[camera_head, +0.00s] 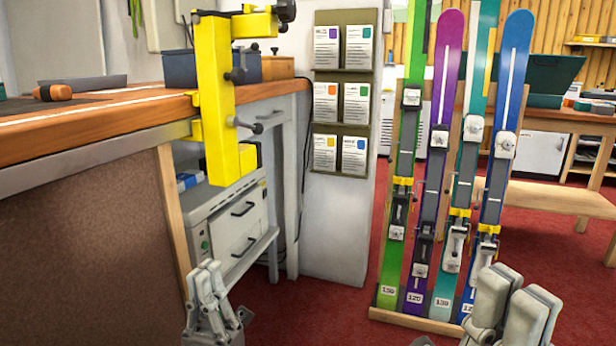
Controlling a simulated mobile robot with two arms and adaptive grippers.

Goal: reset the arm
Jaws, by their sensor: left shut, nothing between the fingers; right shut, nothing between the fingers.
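My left gripper (207,290) is low in the head view, in front of the bench's panelled side. Its fingers are shut and it holds nothing. My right gripper (515,305) is at the lower right, in front of the ski rack's right foot. It is shut with nothing between its fingers. Both grippers point up in the picture and are cut off by the bottom edge or close to it. Neither is seen touching anything.
A wooden workbench (80,125) fills the left, with a yellow clamp (215,110) at its edge. A rack of several skis (425,170) stands right of centre. A leaflet holder (343,92) hangs on a grey panel. Red floor (310,310) is open between the grippers.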

